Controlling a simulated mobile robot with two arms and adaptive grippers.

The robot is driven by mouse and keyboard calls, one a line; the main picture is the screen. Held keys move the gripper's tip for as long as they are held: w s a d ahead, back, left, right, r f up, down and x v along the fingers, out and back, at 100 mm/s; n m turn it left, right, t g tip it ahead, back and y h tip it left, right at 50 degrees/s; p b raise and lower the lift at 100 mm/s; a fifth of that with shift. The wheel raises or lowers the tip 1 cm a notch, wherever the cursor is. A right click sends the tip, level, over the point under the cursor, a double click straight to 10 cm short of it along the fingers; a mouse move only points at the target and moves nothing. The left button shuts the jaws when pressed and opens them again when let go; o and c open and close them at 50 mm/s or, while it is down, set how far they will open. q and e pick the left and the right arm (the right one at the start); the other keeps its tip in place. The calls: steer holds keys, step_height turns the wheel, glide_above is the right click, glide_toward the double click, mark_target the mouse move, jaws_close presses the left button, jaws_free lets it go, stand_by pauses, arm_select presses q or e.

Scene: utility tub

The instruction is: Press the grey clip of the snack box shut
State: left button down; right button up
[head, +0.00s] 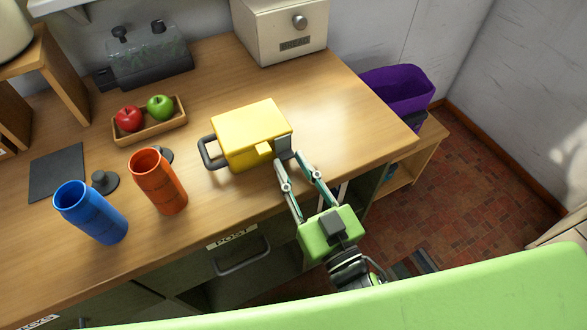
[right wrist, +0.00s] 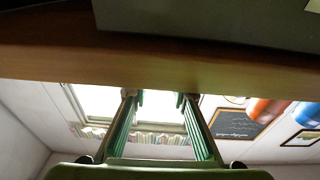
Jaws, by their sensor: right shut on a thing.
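The yellow snack box (head: 250,128) stands on the wooden counter with its lid down and a dark handle (head: 211,153) at its left side. Its grey clip (head: 283,147) is at the right front corner, next to a small yellow tab (head: 264,149). My right gripper (head: 290,160) reaches in from the front, its fingertips at the clip and shut on it with a gap between the fingers. In the right wrist view, both fingers (right wrist: 159,96) show but the clip cannot be made out. My left gripper is in neither view.
Orange (head: 158,180) and blue (head: 92,212) cups stand left of the box. A wooden tray (head: 150,131) holds red and green apples behind them. A cream bread bin (head: 282,28) stands at the back. The counter right of the box is clear up to its edge.

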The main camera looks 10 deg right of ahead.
steer(key=o, duration=1.1)
steer(key=shift+s, duration=0.1)
steer(key=v, duration=1.2)
